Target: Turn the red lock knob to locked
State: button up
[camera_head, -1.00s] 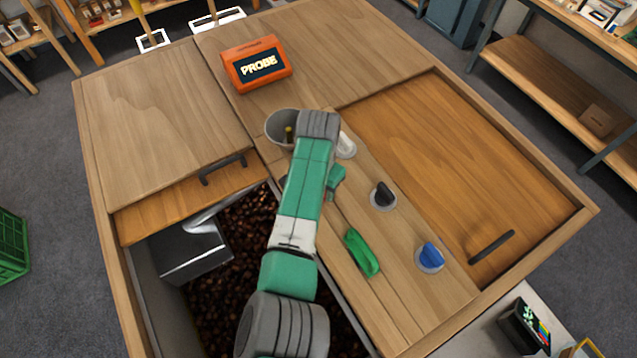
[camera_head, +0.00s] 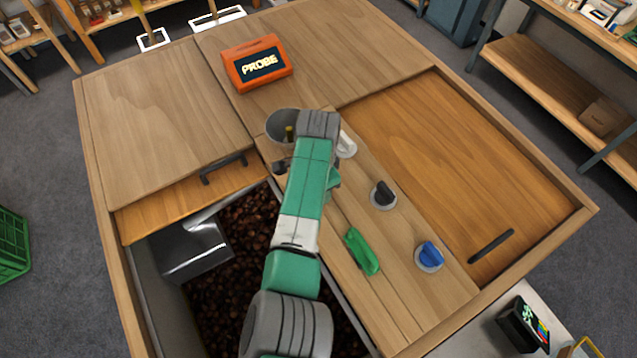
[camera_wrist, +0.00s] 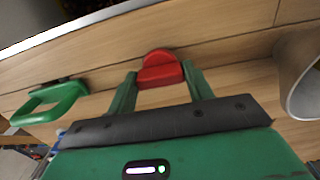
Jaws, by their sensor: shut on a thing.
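The red lock knob (camera_wrist: 158,66) shows in the wrist view between the two green fingers of my gripper (camera_wrist: 160,80). The fingers are shut on the red knob. In the head view my green and grey arm reaches over the bin and hides the red knob. The gripper is mostly hidden there, with a small green part (camera_head: 333,178) showing beside the arm. I cannot tell the knob's marked position.
Black (camera_head: 383,195), white (camera_head: 346,146) and blue (camera_head: 430,256) knobs and a green handle (camera_head: 361,252) stand on the wooden strip. A grey cup (camera_head: 278,124) is close by. Chestnuts (camera_head: 215,295) fill the open bin.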

jog(key=shift+r, duration=0.15)
jog(key=o, duration=1)
notch_tip(320, 180, up, 8)
jog(key=shift+f, duration=0.15)
